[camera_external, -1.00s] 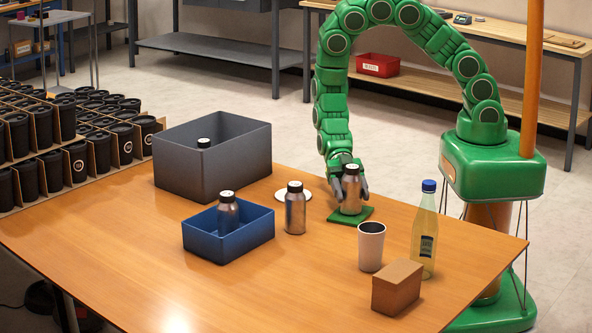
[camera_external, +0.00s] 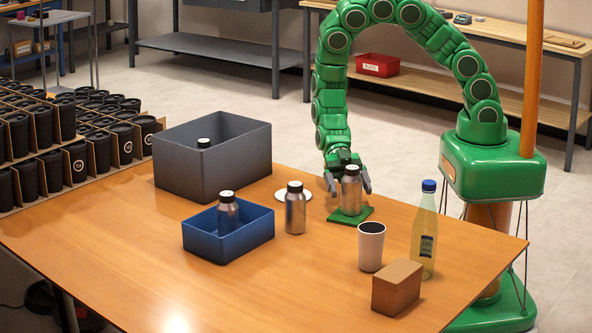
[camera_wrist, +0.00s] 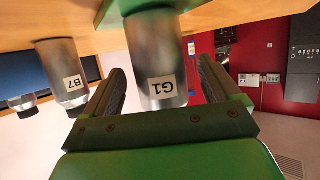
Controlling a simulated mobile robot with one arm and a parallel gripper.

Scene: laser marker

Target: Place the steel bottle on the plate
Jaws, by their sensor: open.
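A steel bottle (camera_external: 351,195) with a black cap stands upright on the green square plate (camera_external: 367,213). My gripper (camera_external: 348,183) is open around this bottle, with its fingers spread to either side. In the wrist view, which is upside down, the bottle (camera_wrist: 158,60) labelled G1 stands between the two open fingers (camera_wrist: 165,85), with a visible gap on each side. The green plate (camera_wrist: 120,12) shows at its base. A second steel bottle (camera_external: 295,212) stands on the table to the left; a bottle labelled B7 (camera_wrist: 66,75) shows in the wrist view.
A white round disc (camera_external: 307,194) lies behind the second bottle. A blue bin (camera_external: 245,243) and a grey bin (camera_external: 230,165) each hold a bottle. A metal cup (camera_external: 371,250), a brown box (camera_external: 397,290) and a blue-capped bottle (camera_external: 424,240) stand at right. The front left of the table is clear.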

